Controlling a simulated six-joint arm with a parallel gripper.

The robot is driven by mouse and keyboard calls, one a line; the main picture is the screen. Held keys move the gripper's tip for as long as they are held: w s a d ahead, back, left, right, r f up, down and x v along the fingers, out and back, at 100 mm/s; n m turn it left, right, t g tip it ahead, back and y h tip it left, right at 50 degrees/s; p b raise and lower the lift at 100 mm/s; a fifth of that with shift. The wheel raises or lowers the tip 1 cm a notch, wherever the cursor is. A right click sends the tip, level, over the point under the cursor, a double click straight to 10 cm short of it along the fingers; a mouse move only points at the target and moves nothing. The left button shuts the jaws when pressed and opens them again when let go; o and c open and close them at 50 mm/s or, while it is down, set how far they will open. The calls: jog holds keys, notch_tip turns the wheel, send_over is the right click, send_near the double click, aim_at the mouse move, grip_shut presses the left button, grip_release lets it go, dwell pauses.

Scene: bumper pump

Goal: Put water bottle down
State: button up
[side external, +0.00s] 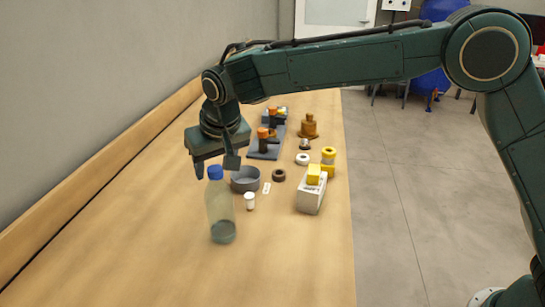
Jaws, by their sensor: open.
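The water bottle (221,211) is clear with a blue cap and stands upright on the wooden table (290,275), toward the front left in the side external view. My gripper (214,172) is open, with its fingers pointing down around or just behind the level of the blue cap. The picture does not show clearly whether a finger touches the cap. The bottle's base appears to rest on the table.
Behind the bottle are a grey bowl (246,179), a small white bottle (250,201), a dark ring (279,175), a white box (312,196) with yellow parts, and a brown bell-shaped part (309,126). A wooden ledge (70,212) runs along the left wall. The front table is clear.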

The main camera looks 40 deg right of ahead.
jog(key=v, duration=1)
jog(key=shift+r, duration=0.25)
jog(key=s+d+r, duration=0.3)
jog(key=s+d, duration=0.3)
jog(key=d, duration=0.4)
jog(key=s+d+r, duration=0.2)
jog(key=s+d, duration=0.4)
jog(key=d, duration=0.3)
jog(key=s+d+f, duration=0.4)
jog(key=s, duration=0.6)
jog(key=s+d+f+t, duration=0.1)
jog(key=s+d+f, duration=0.3)
jog(key=s, duration=0.5)
jog(key=shift+s+d, duration=0.4)
jog(key=shift+d, duration=0.05)
